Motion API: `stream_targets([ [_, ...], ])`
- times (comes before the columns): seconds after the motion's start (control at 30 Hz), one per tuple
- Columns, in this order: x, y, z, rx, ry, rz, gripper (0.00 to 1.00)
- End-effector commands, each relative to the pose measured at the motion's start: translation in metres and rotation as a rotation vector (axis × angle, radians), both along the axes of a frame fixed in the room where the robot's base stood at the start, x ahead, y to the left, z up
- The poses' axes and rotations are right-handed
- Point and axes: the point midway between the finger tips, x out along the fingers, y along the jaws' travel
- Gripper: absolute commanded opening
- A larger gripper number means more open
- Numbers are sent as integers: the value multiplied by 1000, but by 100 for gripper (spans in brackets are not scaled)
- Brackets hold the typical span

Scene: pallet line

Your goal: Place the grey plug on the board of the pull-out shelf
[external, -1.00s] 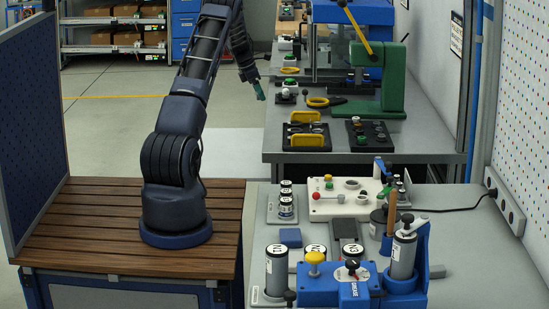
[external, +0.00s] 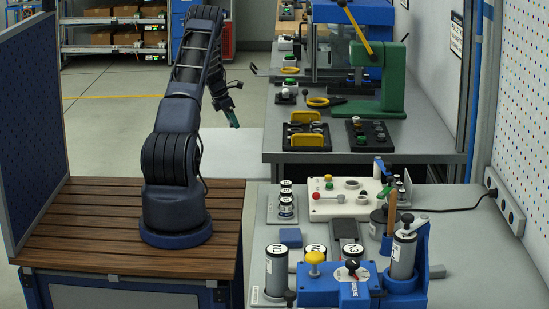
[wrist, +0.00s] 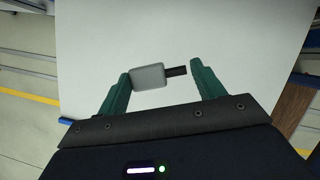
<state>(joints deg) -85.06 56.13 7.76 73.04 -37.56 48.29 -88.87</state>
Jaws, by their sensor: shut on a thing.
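My gripper (wrist: 162,80) is shut on the grey plug (wrist: 148,77), which sits between the two green fingers with a short dark part on its right. A broad white board (wrist: 215,30), apparently that of the pull-out shelf, lies beneath them in the wrist view. In the external view my gripper (external: 234,120) hangs fingers down, over or near the white board (external: 240,146) left of the far bench. The plug is too small to make out there. The gap between plug and board cannot be judged exactly, but they look apart.
The far grey bench (external: 330,150) stands right of the white board, with black trays, yellow parts and a green press (external: 385,85). The near bench (external: 455,250) holds canisters and a blue fixture (external: 330,290). Open floor (external: 105,130) lies to the left.

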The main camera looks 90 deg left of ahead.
Motion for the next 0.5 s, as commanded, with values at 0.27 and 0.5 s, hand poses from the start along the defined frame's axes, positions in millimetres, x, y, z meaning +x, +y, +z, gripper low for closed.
stream_targets([
  [0.27, 1, 0, -45, 0, 0, -2, 46],
  [0.5, 0, 0, -58, 0, 0, -1, 46],
])
